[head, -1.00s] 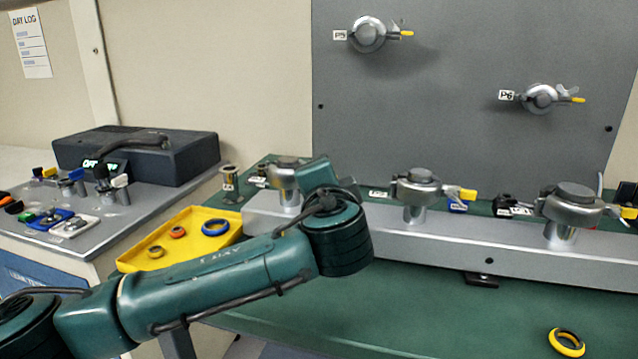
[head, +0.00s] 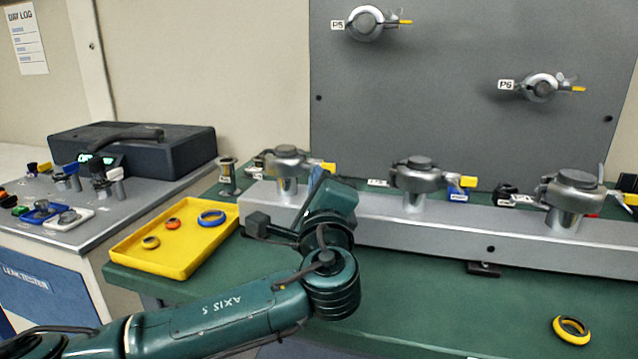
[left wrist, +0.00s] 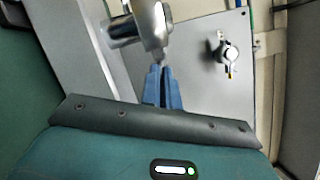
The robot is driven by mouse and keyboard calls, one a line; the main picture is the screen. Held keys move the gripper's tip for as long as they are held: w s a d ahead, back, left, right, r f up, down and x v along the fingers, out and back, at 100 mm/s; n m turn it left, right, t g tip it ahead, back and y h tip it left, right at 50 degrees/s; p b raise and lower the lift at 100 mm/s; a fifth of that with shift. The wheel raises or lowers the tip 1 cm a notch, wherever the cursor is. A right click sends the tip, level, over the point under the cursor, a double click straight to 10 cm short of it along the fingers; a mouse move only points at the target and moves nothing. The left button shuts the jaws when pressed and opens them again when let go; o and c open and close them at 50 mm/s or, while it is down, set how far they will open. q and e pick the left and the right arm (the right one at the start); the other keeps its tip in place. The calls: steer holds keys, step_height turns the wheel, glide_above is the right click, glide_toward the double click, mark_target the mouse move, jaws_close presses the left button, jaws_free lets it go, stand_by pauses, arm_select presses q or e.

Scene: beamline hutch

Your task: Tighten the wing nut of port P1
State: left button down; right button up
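A row of clamped ports stands on a silver manifold. The leftmost port (head: 289,165) has a clamp with a yellow tag (head: 328,168) at its right; I cannot read its label, so I cannot confirm that it is P1. My left gripper (head: 316,181) is just in front of and below that tag, its body largely hidden by my own wrist. In the left wrist view, the blue fingers (left wrist: 163,87) are close together, with their tips by a metal clamp (left wrist: 152,30). The wing nut between or beside them is not clear, and contact cannot be told. My right gripper is out of view.
Two more ports stand right on the manifold (head: 460,232). P5 (head: 365,24) and P6 (head: 541,88) are on the grey panel. A yellow tray (head: 160,262) holds rings at left, by the leak tester (head: 50,290). A yellow ring (head: 571,330) lies on the green bench.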

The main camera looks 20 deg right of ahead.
arm_select(q)
steer(key=shift+f+m, duration=0.2)
steer(key=shift+m, duration=0.4)
steer(key=shift+h, duration=0.3)
steer(key=c, duration=2.1)
jaws_free()
steer(key=shift+o, duration=0.9)
steer(key=shift+a, duration=0.1)
steer(key=v, duration=1.3)
steer(key=shift+f, duration=0.2)
